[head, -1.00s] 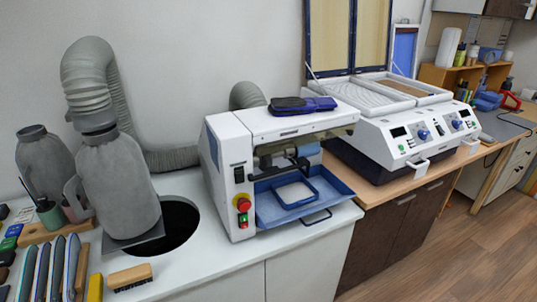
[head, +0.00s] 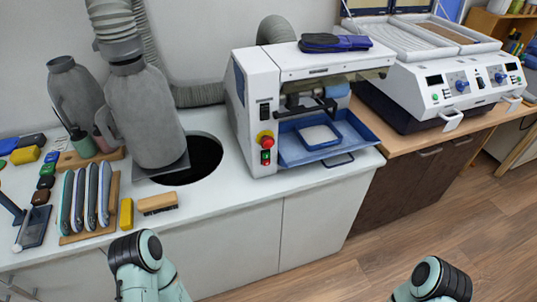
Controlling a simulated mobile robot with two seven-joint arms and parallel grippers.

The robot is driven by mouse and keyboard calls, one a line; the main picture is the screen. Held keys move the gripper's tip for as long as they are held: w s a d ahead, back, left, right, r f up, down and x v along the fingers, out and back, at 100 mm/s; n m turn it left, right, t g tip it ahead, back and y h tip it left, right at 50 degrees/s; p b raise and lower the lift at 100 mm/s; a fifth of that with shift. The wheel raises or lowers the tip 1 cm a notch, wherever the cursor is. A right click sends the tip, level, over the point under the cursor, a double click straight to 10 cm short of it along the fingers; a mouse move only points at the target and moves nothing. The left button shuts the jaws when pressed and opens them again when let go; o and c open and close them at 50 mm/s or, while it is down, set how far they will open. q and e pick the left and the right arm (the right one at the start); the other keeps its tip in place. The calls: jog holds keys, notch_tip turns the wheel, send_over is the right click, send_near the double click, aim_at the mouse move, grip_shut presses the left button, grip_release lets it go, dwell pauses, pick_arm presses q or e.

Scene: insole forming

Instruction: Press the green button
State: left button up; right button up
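The green button (head: 265,155) is on the front left panel of the white machine (head: 262,95). It sits just below a red knob on a yellow base (head: 265,140). A small red part shows beneath the green button. Parts of my two arms show at the bottom edge, well below and in front of the machine, one at the left and one at the right. Neither gripper shows in the head view. Nothing covers the button.
A blue tray (head: 362,146) juts from the machine's front. Grey bottle-shaped containers (head: 146,112) and a round dark hole (head: 205,153) are to the left. Tools and a brush (head: 158,204) lie on the white counter (head: 225,190). A double-panel machine (head: 440,75) stands at the right.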

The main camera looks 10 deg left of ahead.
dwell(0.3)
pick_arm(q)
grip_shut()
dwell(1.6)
